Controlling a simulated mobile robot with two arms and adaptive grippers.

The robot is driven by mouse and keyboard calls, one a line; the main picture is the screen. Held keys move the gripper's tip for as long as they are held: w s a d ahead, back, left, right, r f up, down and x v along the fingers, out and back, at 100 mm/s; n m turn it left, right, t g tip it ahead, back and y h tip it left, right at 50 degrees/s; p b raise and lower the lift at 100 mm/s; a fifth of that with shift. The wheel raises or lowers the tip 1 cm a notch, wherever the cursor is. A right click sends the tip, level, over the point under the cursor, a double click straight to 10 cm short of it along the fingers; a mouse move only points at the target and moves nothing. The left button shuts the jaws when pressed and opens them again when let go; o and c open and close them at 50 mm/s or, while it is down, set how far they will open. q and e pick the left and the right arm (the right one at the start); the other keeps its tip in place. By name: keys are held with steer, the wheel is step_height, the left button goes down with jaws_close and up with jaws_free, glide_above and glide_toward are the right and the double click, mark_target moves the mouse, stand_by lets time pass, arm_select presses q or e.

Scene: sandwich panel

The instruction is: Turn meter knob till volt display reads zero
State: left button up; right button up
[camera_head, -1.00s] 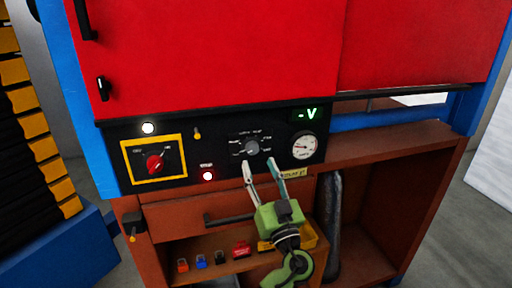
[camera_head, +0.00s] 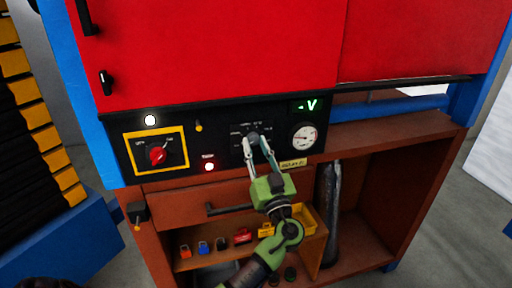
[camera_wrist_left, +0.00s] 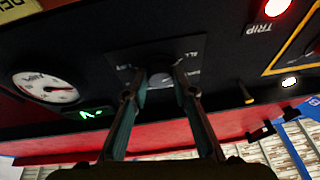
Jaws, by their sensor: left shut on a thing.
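The grey meter knob (camera_head: 253,136) sits in the black panel with labels around it. My left gripper (camera_head: 260,144) reaches up from below, and its two fingers close on the knob from both sides. In the left wrist view the fingertips lie on either side of the knob (camera_wrist_left: 161,82) and partly hide it. The volt display (camera_head: 306,106) above right of the knob glows green and reads "-V". It also shows, tilted and too small to read, in the left wrist view (camera_wrist_left: 91,113). My right gripper is out of view.
A round gauge (camera_head: 304,137) is right of the knob. A red rotary switch (camera_head: 158,155) on a yellow plate and a lit trip lamp (camera_head: 209,167) are to the left. A drawer handle (camera_head: 230,209) and a shelf with several small padlocks lie below.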

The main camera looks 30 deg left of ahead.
arm_select(q)
steer(key=shift+s+f+m+t+h+b, duration=0.15)
steer(key=shift+m+t+h+b, duration=0.25)
steer(key=shift+m+t+b, duration=0.65)
steer(key=m+h, duration=0.1)
steer(key=m, duration=0.3)
steer(key=shift+a+b, duration=0.15)
steer(key=shift+b, duration=0.2)
steer(key=m+h, duration=0.1)
steer(key=m+t+h, duration=0.1)
steer(key=m, duration=0.1)
steer(key=shift+s+r+p, duration=0.15)
steer(key=shift+r+p, duration=0.15)
steer(key=shift+a+m+t+h+p, duration=0.1)
steer(key=shift+m+t+h+p, duration=0.4)
steer(key=shift+m, duration=1.25)
steer(key=shift+h, duration=0.3)
steer(key=o, duration=1.1)
